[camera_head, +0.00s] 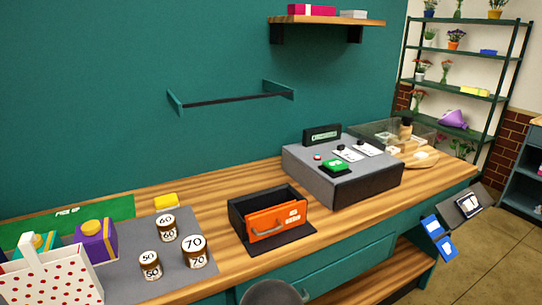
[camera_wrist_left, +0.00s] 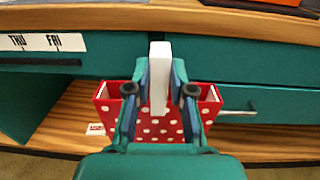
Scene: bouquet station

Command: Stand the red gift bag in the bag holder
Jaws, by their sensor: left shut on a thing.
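The red gift bag (camera_wrist_left: 207,108) with white dots shows in the left wrist view, open side up, below the counter edge and in front of the teal drawer fronts. My left gripper (camera_wrist_left: 160,68) is shut on the white upright piece (camera_wrist_left: 160,85) at the bag's middle; its fingers and palm hide much of the bag. The head view does not show this bag or my left gripper's jaws. A black open-topped box (camera_head: 243,209) with an orange front sits on the counter; I cannot tell whether it is the bag holder. My right gripper is not in view.
A white bag with red dots (camera_head: 55,280) stands at the counter's left end. Several numbered jars (camera_head: 165,229) stand on a grey mat. A grey console (camera_head: 345,180) stands farther right. Bare counter (camera_head: 225,190) lies behind the black box. A wall bracket (camera_head: 235,99) hangs above.

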